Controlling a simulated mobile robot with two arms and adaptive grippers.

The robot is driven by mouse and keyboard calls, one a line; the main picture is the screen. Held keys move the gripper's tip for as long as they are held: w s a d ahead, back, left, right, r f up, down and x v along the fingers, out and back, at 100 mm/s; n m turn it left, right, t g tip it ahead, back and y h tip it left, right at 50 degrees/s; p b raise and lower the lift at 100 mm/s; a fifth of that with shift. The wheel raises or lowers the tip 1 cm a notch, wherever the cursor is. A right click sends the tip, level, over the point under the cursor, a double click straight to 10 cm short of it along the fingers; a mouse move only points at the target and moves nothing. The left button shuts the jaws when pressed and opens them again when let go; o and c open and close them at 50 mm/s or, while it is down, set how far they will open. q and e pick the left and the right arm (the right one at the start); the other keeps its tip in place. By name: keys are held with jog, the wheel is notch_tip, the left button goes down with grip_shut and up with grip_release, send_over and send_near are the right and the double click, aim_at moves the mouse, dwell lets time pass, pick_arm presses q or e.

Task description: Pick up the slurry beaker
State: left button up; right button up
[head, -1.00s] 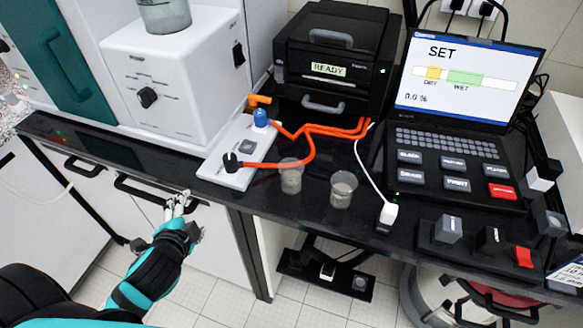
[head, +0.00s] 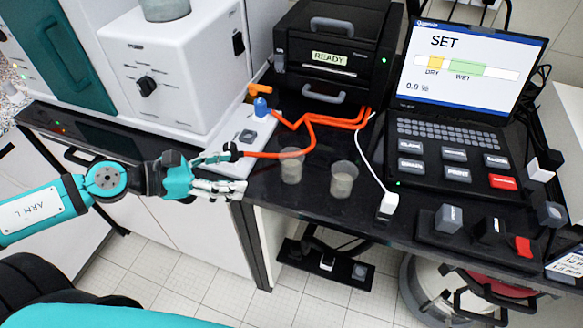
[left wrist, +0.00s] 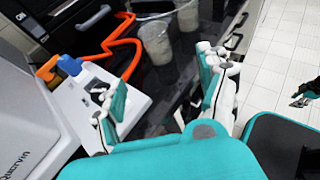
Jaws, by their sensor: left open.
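Two clear beakers with greyish contents stand upright on the black bench: a left beaker (head: 291,167) and a right beaker (head: 343,182). I cannot tell which one is the slurry beaker. My left gripper (head: 234,175) is open and empty at the bench's front edge, left of both beakers and apart from them. In the left wrist view the open fingers (left wrist: 155,78) show, with a beaker (left wrist: 155,42) beyond the gap between them.
A white box (head: 232,148) with knobs and an orange cable (head: 300,137) lies close by the left gripper. A black READY unit (head: 332,62) stands behind the beakers. A laptop (head: 452,130) and white cable (head: 374,170) are to their right. Bench in front of the beakers is clear.

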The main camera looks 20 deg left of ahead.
aim_at(281, 166)
pick_arm(q)
jog(key=shift+x, duration=1.95)
jog(key=p+x, duration=0.2)
jog(key=x, duration=0.4)
jog(key=shift+w+d+p, duration=0.1)
jog(key=shift+w+p, duration=0.2)
jog(key=shift+p, duration=0.1)
jog(key=shift+w+d+f, duration=0.2)
jog(key=shift+w+d, duration=0.1)
jog(key=shift+d, duration=0.05)
jog(key=p+x, duration=0.1)
jog(key=x, duration=0.3)
jog(key=shift+w+d+p, duration=0.15)
jog(key=shift+w+p, duration=0.05)
jog(key=shift+p, duration=0.2)
jog(key=shift+w+d+f, duration=0.15)
jog(key=shift+w+d, duration=0.05)
jog(key=shift+d, duration=0.05)
jog(key=shift+a, duration=0.1)
jog(key=shift+c, duration=0.2)
